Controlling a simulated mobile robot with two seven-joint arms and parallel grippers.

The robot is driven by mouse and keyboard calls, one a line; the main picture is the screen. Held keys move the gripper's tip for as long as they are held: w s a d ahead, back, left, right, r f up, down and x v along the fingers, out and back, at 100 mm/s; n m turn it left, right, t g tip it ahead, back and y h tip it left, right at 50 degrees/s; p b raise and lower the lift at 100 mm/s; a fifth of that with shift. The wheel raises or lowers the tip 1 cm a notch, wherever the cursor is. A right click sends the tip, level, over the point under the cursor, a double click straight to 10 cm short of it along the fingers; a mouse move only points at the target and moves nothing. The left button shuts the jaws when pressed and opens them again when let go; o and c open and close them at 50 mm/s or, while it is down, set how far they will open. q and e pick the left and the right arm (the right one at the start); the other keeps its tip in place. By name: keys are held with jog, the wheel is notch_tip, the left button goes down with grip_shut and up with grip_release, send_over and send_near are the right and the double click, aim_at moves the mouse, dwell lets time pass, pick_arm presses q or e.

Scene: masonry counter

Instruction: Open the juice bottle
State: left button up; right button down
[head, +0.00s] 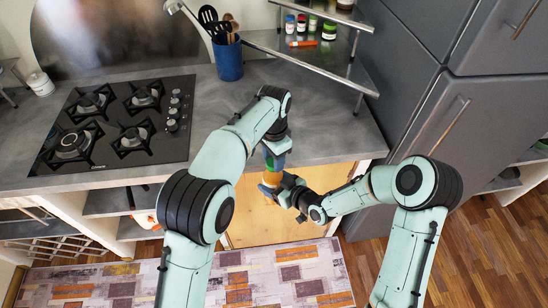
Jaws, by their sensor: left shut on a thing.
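The juice bottle (271,179) is small and partly hidden in the head view. Its orange part shows between my two grippers, in front of the counter's front edge. My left gripper (273,158) points down from above and is shut on the bottle's upper part; a bit of green and blue shows there. My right gripper (278,190) comes in from the right, at the bottle's lower part. Its fingers are too small and overlapped to tell whether they are closed. I cannot tell whether the cap is on.
The grey counter (225,105) carries a black gas hob (115,125) at left and a blue utensil holder (228,58) at the back. A metal-edged shelf (340,60) with jars hangs at the back right. Grey tall cabinets (490,110) stand at right. A patterned rug (280,275) lies below.

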pick_arm(q)
jog(key=n, duration=0.4)
jog(key=shift+w+d+r+n, duration=0.1)
jog(key=shift+w+r+n, duration=0.1)
jog(key=shift+n, duration=0.2)
jog(key=n, duration=0.4)
jog(key=shift+n, duration=0.3)
jog(key=n, duration=0.4)
jog(key=shift+s+n, duration=0.1)
jog(key=shift+n, duration=0.2)
jog(key=n, duration=0.4)
jog(key=shift+a, duration=0.2)
jog(key=n, duration=0.5)
jog(key=shift+s, duration=0.15)
jog(key=n, duration=0.4)
jog(key=shift+s+d+n, duration=0.1)
jog(key=shift+n, duration=0.3)
jog(key=n, duration=0.7)
jog(key=shift+s+d, duration=0.1)
jog(key=shift+d, duration=0.1)
jog(key=shift+a, duration=0.1)
jog(key=shift+r, duration=0.2)
